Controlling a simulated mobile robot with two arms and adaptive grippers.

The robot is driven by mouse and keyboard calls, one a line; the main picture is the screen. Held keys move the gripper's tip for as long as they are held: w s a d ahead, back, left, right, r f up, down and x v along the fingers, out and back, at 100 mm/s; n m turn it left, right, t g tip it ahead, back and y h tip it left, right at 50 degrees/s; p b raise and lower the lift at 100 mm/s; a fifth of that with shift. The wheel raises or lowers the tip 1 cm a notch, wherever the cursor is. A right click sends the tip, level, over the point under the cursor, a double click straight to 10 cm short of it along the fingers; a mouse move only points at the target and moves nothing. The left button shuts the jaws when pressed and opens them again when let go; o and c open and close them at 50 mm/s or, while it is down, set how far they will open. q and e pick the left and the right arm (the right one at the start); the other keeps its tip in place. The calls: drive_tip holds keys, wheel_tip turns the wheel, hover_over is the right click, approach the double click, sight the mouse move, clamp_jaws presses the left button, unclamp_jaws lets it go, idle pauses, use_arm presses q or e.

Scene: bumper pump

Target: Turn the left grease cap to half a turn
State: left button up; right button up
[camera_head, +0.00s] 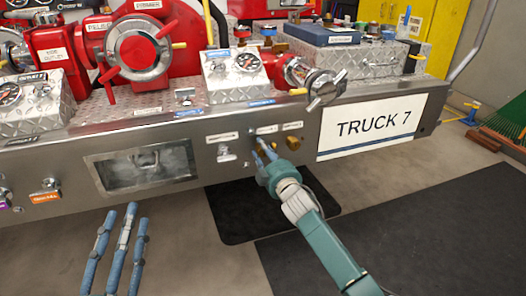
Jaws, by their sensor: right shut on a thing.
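The truck's front panel carries a brass cap (293,143) under the right label. Another brass cap, the left one of the pair, sits under the middle label and is mostly hidden by my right gripper (264,152). The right gripper reaches up from the lower right, and its blue fingers are shut on this left cap. I cannot see how far the cap is turned. My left gripper (119,245) shows at the lower left as three blue, straight fingers pointing up, spread apart and empty, well away from the caps.
A silver fitting (224,150) is on the panel left of the caps. A recessed latch panel (145,165) is further left. The TRUCK 7 plate (372,127) is to the right. A large wheel valve (137,48) and a smaller one (325,86) stand above. Black mats lie on the floor.

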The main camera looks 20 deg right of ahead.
drive_tip(key=shift+f+n+p, duration=0.1)
drive_tip(key=shift+n+p, duration=0.2)
drive_tip(key=shift+p, duration=0.05)
drive_tip(key=o, duration=1.1)
use_arm(q)
drive_tip(key=f, duration=0.1)
drive_tip(key=f+g, duration=0.1)
drive_tip(key=f, duration=0.1)
drive_tip(key=f+g, duration=0.1)
drive_tip(key=shift+w+a+f+y, duration=0.2)
drive_tip(key=shift+w+y, duration=0.1)
use_arm(e)
drive_tip(key=shift+o, duration=0.2)
drive_tip(key=shift+s, duration=0.15)
drive_tip(key=s, duration=1.1)
drive_tip(key=shift+s+d, duration=0.35)
drive_tip(key=shift+s, duration=0.05)
